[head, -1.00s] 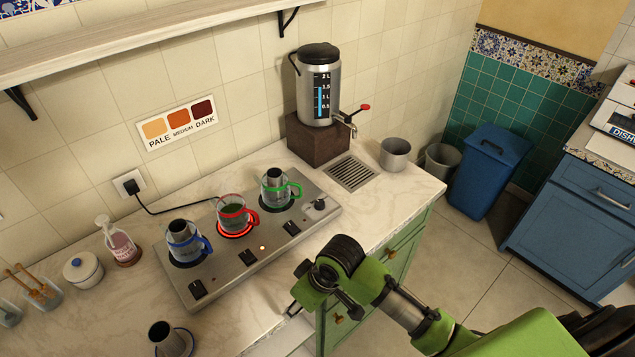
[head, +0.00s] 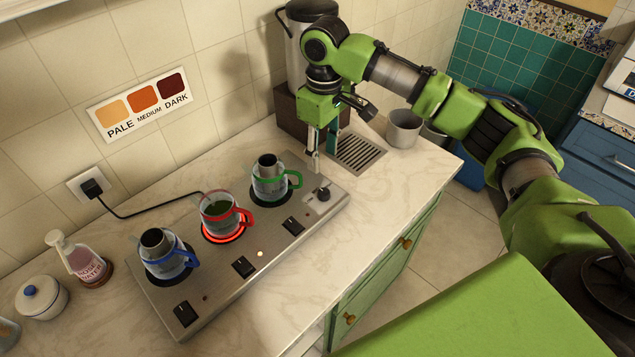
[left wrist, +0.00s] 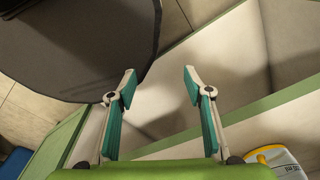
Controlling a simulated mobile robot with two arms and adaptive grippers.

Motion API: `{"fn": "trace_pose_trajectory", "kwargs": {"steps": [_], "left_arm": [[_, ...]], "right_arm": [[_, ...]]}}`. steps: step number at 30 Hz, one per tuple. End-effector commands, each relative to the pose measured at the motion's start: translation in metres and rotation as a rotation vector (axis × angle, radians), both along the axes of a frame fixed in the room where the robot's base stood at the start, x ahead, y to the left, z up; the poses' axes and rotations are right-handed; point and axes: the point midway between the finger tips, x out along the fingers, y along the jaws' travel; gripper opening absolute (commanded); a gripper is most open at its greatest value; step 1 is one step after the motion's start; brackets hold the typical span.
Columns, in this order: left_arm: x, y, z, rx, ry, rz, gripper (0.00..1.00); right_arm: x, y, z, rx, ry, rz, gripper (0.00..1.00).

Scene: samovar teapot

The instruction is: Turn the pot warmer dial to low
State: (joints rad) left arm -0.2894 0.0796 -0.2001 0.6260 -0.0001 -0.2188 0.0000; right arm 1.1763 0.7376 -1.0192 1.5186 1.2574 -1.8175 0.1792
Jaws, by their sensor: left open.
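The pot warmer (head: 212,292) is a long metal plate on the marble counter with several burners and black rocker switches. Its dial (head: 323,193) is a small dark knob at the right end, near the green-handled mug. My right gripper (head: 318,166) points down just behind the dial, close above the plate's right end. It appears apart from the dial, and I cannot tell whether its fingers are open or shut. My left gripper (left wrist: 160,76) is open and empty in the left wrist view, away from the warmer.
On the warmer stand a blue-handled mug (head: 166,261), a red-handled mug (head: 219,212) over a glowing ring, and a green-handled mug (head: 268,184). The samovar (head: 296,50) is partly hidden behind my right arm. A metal cup (head: 403,130) stands right of the drain grate (head: 362,155).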

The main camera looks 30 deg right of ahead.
Motion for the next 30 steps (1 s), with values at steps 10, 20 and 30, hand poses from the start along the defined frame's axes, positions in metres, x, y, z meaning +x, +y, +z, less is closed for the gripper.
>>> {"fn": "trace_pose_trajectory", "kwargs": {"steps": [10,20,30], "left_arm": [[-0.019,0.001,0.005,0.003,0.026,0.0,0.46],[-0.018,0.002,0.019,0.003,0.026,0.0,0.46],[-0.01,0.001,0.025,0.001,0.013,0.0,0.46]], "right_arm": [[0.0,-0.007,-0.021,-0.004,0.009,-0.016,0.39],[0.0,-0.006,-0.091,-0.002,0.009,-0.015,0.39],[0.0,-0.006,-0.129,-0.002,0.004,-0.015,0.39]]}}
